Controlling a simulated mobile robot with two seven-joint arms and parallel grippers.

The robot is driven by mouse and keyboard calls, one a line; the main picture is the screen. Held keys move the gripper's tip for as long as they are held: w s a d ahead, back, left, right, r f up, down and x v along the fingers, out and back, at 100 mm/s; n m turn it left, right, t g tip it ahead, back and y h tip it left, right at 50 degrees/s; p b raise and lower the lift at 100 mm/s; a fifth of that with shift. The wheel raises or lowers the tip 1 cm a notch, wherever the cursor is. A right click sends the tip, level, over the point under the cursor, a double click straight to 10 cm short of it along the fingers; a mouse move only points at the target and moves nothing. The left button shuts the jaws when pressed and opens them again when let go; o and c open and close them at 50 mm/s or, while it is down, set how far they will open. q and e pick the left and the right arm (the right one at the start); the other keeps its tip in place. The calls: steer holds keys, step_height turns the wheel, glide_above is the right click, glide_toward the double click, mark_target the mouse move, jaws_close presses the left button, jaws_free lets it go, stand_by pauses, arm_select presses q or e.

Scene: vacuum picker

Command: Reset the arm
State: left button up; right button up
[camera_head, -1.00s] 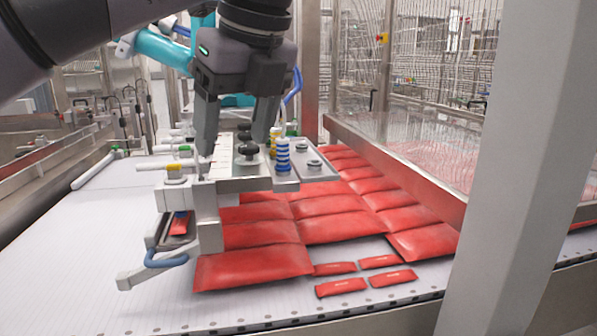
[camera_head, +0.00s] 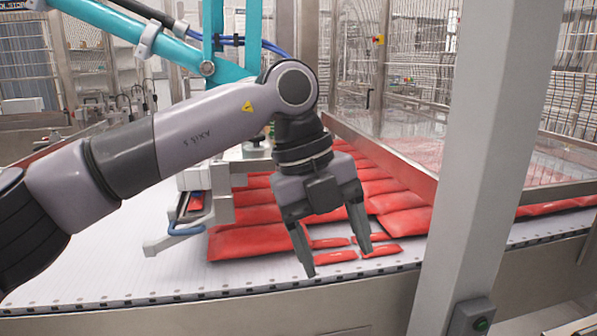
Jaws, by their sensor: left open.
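My left arm comes in from the left and reaches across the middle of the head view. Its gripper (camera_head: 338,262) points down, its two fingers apart with nothing held between them. It shows in front of the small red packets (camera_head: 335,256) and the large red bags (camera_head: 250,240) on the white belt. The metal vacuum picker head (camera_head: 222,205) stands behind the arm, and much of it is hidden. My right gripper is not in the view.
A grey post (camera_head: 480,150) stands upright to the right of the gripper. The conveyor's metal front edge (camera_head: 250,315) runs below. A teal picker arm (camera_head: 150,40) hangs behind my arm. The belt's left part (camera_head: 110,255) is bare.

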arm_select(q)
steer(key=s+d+f+m+g+h, duration=0.2)
steer(key=s+d+f+g+h, duration=0.1)
steer(key=s+d+g+h, duration=0.55)
steer(key=w+a+f+n+t+h, duration=0.1)
steer(key=w+a+f+n+t, duration=0.55)
steer(key=n+t, duration=0.7)
steer(key=w+a+f+n+t, duration=0.4)
steer(key=a+f+n+t, duration=0.5)
steer(key=n+t, duration=0.45)
steer(key=s+a+f+n+g+y, duration=0.3)
steer(key=s+a+f+y, duration=0.2)
steer(key=s+a+f, duration=0.3)
steer(key=s+a+f+n+g+y, duration=0.3)
steer(key=s+a+f+y, duration=0.3)
steer(key=f, duration=1)
steer(key=s+a+g+p, duration=0.1)
steer(key=s+a, duration=0.2)
steer(key=shift+s+a, duration=0.3)
